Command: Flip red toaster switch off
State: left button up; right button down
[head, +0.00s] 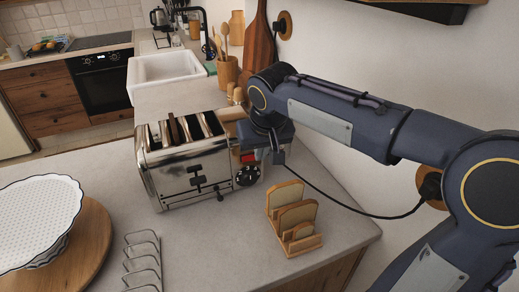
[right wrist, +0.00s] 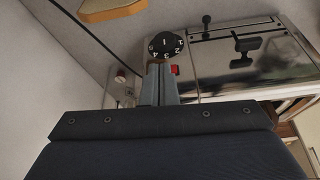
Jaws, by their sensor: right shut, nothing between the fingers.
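In the right wrist view the red switch (right wrist: 175,70) shows just beside my right gripper (right wrist: 159,68), close to the dial (right wrist: 167,45). My right gripper (head: 278,157) is shut and empty at the toaster's right end. I cannot tell whether its fingertips touch the switch. The switch's on or off position is too small to tell. My left gripper is out of view.
A wooden holder with bread slices (head: 296,220) stands right of the toaster, near a black cable. A wire rack (head: 143,264) and a white dish (head: 38,215) on a round board are front left. Utensils and a sink (head: 163,72) lie behind.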

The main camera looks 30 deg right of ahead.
aim_at(248, 159)
jog(key=w+d+f+p, duration=0.1)
jog(key=w+f+p, duration=0.1)
jog(key=w+f, duration=0.4)
jog(key=shift+w+f, duration=0.4)
jog(key=shift+f, duration=0.2)
jog(key=shift+d, duration=0.15)
